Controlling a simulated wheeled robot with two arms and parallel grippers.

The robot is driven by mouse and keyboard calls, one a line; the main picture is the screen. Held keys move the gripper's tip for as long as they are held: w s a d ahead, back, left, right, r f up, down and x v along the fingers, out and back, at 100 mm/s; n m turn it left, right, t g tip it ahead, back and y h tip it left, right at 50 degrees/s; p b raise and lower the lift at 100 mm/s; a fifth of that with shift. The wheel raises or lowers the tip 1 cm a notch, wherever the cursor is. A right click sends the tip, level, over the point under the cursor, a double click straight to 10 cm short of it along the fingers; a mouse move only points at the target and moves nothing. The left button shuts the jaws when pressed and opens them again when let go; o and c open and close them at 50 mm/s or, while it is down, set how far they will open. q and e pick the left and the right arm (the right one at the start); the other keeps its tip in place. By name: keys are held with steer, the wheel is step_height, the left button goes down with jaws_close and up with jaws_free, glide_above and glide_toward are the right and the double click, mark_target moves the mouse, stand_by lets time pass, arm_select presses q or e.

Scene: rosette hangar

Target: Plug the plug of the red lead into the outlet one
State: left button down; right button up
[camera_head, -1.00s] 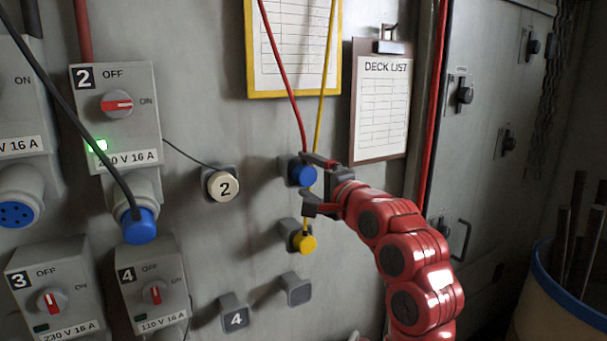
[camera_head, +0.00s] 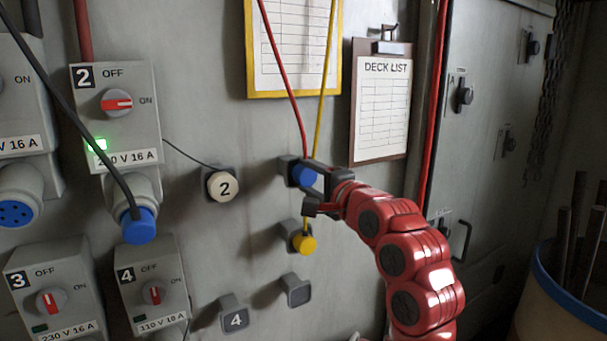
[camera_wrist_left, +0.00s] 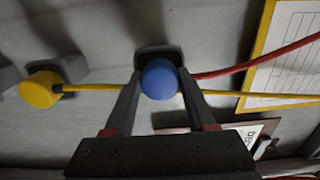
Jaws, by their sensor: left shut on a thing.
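The red lead runs down the wall to a blue plug (camera_head: 302,175), which sits in a dark holder on the wall. My left gripper (camera_head: 309,190) is shut on this blue plug. In the left wrist view the plug (camera_wrist_left: 159,79) is between the two fingertips, with the holder behind it and the red lead (camera_wrist_left: 255,63) leaving to the right. At the left edge is a box marked ON and 16 A, with an empty blue socket (camera_head: 17,212) below. Its number is out of view, so I cannot confirm it is outlet one. My right gripper is not in view.
A yellow plug (camera_head: 304,243) hangs just below; its yellow lead passes close by the blue plug. Outlet 2 (camera_head: 116,110) holds a black lead's blue plug (camera_head: 138,226).

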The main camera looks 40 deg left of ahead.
mark_target(309, 177)
arm_select(q)
steer(key=shift+d, duration=0.1)
steer(key=shift+d+f, duration=0.1)
steer(key=shift+b+v, duration=2.05)
steer(key=shift+v, duration=0.8)
